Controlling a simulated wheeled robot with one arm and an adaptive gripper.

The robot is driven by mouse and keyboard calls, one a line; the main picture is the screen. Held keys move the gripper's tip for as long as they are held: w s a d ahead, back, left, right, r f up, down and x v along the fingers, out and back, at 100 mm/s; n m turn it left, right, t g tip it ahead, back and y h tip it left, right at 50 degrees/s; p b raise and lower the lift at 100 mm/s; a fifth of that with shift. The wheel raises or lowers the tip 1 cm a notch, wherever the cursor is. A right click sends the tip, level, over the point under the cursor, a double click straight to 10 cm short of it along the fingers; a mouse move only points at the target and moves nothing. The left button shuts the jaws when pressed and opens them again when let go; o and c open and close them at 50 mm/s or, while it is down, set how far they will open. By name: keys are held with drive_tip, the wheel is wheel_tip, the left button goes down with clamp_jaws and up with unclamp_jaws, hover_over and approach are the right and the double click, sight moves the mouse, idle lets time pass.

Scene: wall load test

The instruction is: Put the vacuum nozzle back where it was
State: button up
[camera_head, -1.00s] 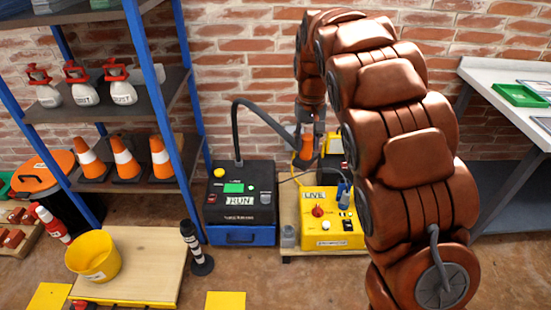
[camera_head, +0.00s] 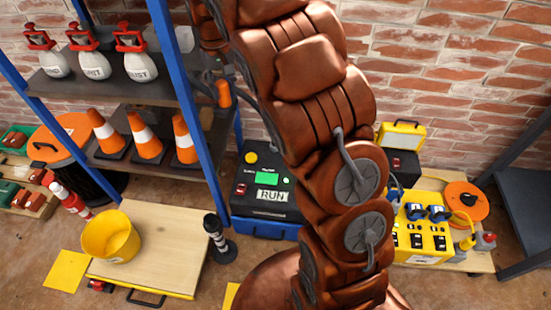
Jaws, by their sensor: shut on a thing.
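My gripper (camera_head: 208,82) is shut on the orange vacuum nozzle (camera_head: 224,94), held raised at the right end of the shelf rack, in front of its blue post. The fingers are small and partly hidden by the arm. A dark hose runs close to the nozzle and passes behind my arm. The vacuum (camera_head: 262,190) is a black and blue box on the floor with a green screen, a yellow knob and a RUN label. My arm hides its right side. I cannot tell which spot the nozzle came from.
The blue-post rack (camera_head: 190,130) holds white bottles and orange cones. A striped black post (camera_head: 218,238) stands on the floor beside a wooden board (camera_head: 165,245) with a yellow bucket (camera_head: 110,238). A yellow socket box (camera_head: 425,235) stands at right.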

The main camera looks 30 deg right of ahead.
drive_tip(key=s+d+f+m+b, duration=0.1)
drive_tip(key=s+d+f+b, duration=0.4)
drive_tip(key=f, duration=0.6)
drive_tip(key=s+d+f+b, duration=0.6)
drive_tip(key=d+f, duration=0.1)
drive_tip(key=f, duration=0.5)
drive_tip(key=s+d+f+m+b, duration=0.1)
drive_tip(key=s+d+f+b, duration=0.4)
drive_tip(key=f, duration=0.7)
drive_tip(key=shift+s+d+m+b, duration=0.3)
drive_tip(key=shift+s+d+b, duration=0.1)
drive_tip(key=shift+d+b, duration=0.1)
drive_tip(key=w+d+f+b, duration=0.1)
drive_tip(key=w+d+b, duration=0.1)
drive_tip(key=w, duration=0.2)
drive_tip(key=w+d+f+b, duration=0.2)
drive_tip(key=w, duration=0.3)
drive_tip(key=w+d+f+b, duration=0.2)
drive_tip(key=w+d, duration=0.1)
drive_tip(key=w, duration=0.2)
drive_tip(key=shift+d+f+b, duration=0.1)
drive_tip(key=shift+b, duration=0.25)
drive_tip(key=o, duration=1)
